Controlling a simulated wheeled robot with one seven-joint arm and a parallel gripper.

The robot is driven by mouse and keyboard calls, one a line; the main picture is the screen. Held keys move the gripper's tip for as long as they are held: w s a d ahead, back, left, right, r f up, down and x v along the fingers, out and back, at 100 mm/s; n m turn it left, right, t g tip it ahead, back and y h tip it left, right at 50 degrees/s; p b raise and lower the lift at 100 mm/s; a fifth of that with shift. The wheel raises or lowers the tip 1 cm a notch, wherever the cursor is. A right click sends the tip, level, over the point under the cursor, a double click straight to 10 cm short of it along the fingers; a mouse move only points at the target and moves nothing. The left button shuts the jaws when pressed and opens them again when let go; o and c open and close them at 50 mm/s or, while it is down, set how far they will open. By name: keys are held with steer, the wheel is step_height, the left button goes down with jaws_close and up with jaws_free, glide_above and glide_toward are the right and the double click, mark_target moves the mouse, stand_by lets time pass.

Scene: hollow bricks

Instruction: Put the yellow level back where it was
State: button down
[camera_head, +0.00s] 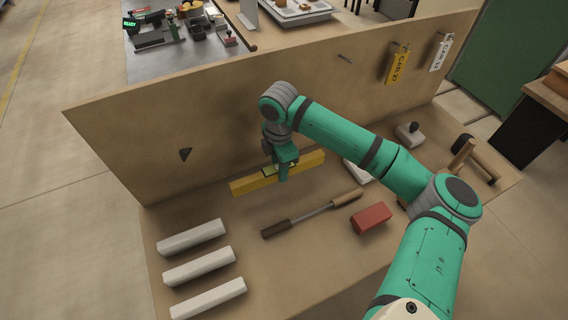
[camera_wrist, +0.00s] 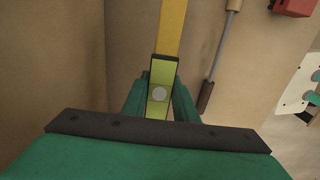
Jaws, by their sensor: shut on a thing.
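The yellow level (camera_head: 308,162) is a long bar near the foot of the upright wooden panel. My gripper (camera_head: 283,172) is shut on the middle of it from above. In the wrist view the level (camera_wrist: 171,30) runs up from between my fingers (camera_wrist: 160,100), with a yellow-green section and a pale round spot at the grip. I cannot tell whether the level touches the board or hangs just above it.
The panel (camera_head: 130,140) stands behind the level. On the board lie several pale bars (camera_head: 192,237), a tool with a brown handle (camera_head: 312,213), a red block (camera_head: 371,217), a grey-topped float (camera_head: 410,134) and a wooden-handled tool (camera_head: 462,155). Tags (camera_head: 398,66) hang on the panel.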

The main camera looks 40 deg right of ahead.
glide_above(280, 191)
step_height(280, 191, down, 6)
steer(key=shift+s+a, duration=0.1)
steer(key=shift+a, duration=0.05)
steer(key=shift+f, duration=1.15)
steer(key=shift+d+f, duration=0.1)
steer(key=shift+d, duration=0.2)
steer(key=shift+a+f, duration=0.1)
steer(key=shift+a, duration=0.2)
steer(key=c, duration=1.3)
jaws_free()
steer(key=shift+d+f, duration=0.1)
steer(key=shift+d, duration=0.05)
steer(key=shift+c, duration=0.2)
